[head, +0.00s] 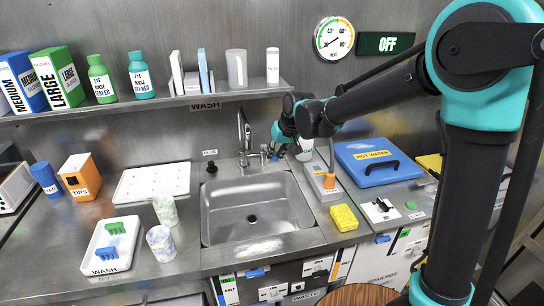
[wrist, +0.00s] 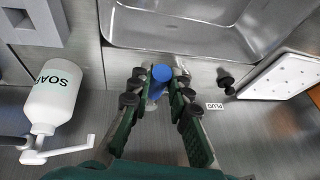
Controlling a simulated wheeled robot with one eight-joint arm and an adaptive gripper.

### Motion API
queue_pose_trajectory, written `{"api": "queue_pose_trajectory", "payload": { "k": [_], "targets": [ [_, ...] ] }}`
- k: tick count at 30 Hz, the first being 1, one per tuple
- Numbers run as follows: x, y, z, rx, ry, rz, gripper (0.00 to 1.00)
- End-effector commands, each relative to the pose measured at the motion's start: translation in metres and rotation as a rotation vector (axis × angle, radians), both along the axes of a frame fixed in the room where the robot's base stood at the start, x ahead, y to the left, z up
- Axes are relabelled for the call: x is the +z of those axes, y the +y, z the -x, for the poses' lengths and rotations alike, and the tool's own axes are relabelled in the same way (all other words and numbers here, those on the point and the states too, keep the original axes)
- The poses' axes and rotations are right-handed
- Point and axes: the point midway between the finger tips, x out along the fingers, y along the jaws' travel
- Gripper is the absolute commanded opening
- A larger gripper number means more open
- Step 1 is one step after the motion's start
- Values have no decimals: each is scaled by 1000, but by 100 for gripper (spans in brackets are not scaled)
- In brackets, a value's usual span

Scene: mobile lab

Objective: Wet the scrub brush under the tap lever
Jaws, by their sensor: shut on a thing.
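My gripper (head: 277,146) is behind the sink's back edge, just right of the curved tap (head: 244,135). In the wrist view its two green-padded fingers (wrist: 158,86) are shut on the blue-capped tap lever (wrist: 161,73). A little of the lever's blue also shows in the head view (head: 272,158). The steel sink (head: 206,215) has no brush in it. I cannot see clearly whether water runs.
A white soap bottle (wrist: 48,97) stands close beside my gripper. A black plug (wrist: 226,80) lies on its other side. A yellow sponge (head: 344,217) lies right of the sink. A white tray (head: 90,262) with green and blue items and two cups (head: 160,243) are left. A shelf (head: 230,90) hangs above.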

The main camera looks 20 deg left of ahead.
Motion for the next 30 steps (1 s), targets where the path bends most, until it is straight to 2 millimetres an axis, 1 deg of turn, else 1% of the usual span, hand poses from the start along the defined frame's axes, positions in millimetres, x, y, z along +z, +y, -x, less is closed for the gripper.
{"api": "queue_pose_trajectory", "payload": {
  "k": [4, 13, 14, 18, 19, 27, 30],
  "targets": [
    [0, -6, -5, 50, 1, 0, 0],
    [0, -6, -5, 62, -1, 0, 0],
    [0, -6, -5, 62, -1, 0, 19],
    [0, -6, -5, 61, 0, 0, 36],
    [0, -6, -5, 61, 0, 0, 39],
    [1, -6, -5, 61, 0, 0, 39],
    [5, -8, -4, 61, 0, 0, 39]
  ]
}}
